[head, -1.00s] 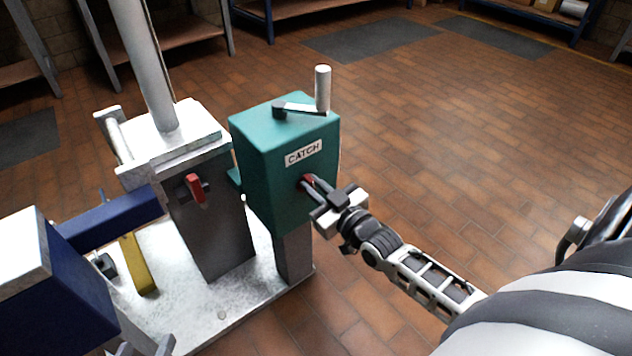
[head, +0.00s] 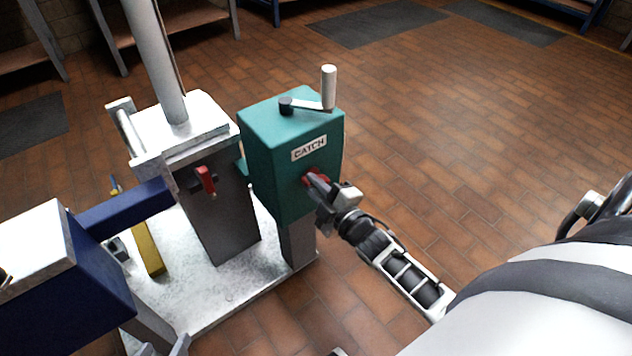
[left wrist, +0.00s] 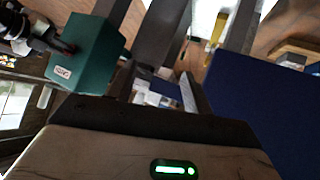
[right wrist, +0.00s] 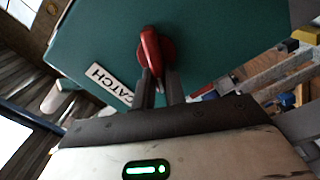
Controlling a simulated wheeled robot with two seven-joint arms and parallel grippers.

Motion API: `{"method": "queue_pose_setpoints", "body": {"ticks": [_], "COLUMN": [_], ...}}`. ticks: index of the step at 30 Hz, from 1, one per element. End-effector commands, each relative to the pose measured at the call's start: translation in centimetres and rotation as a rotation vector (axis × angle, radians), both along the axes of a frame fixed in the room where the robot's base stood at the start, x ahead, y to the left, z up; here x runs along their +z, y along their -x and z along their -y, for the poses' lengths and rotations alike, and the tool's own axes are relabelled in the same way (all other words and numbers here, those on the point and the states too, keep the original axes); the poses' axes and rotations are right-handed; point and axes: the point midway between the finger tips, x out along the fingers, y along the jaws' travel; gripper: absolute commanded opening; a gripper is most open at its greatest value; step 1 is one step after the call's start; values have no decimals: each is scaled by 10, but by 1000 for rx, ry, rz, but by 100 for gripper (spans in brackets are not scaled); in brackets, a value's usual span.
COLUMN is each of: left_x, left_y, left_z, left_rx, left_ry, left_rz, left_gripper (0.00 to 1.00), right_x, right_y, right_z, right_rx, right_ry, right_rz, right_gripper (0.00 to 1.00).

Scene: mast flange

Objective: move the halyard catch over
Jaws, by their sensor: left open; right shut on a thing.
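The teal box (head: 275,165) carries a white CATCH label (head: 309,148) and, on its front face, a red catch lever (head: 308,179). The lever also shows in the right wrist view (right wrist: 151,50), upright between my fingertips. My right gripper (head: 319,186) is shut on this lever, its fingers hiding part of it. My left gripper (head: 164,347) shows only in part at the bottom edge of the head view, low in front of the base plate. In the left wrist view its fingers (left wrist: 163,85) are apart with nothing held between them.
A crank (head: 312,103) stands on top of the teal box. Beside it, a grey post (head: 222,215) bears another red lever (head: 206,180) and the white mast (head: 157,60). A blue box (head: 85,290) and yellow lever (head: 146,250) stand left. The floor to the right is clear.

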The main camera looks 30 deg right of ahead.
Motion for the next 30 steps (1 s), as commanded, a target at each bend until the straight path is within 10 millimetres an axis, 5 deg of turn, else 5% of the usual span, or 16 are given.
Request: {"method": "queue_pose_setpoints", "body": {"ticks": [15,30], "left_x": [6,6], "left_y": [-2,0], "left_z": [4,5], "left_rx": [1,-3], "left_ry": [21,24], "left_rz": [39,44], "left_gripper": [51,51], "right_x": [-8,-9], "right_y": [1,1], "right_z": [-2,-2], "right_rx": [1,1], "right_ry": [381,479], "right_rz": [29,37], "right_gripper": [0,0]}}
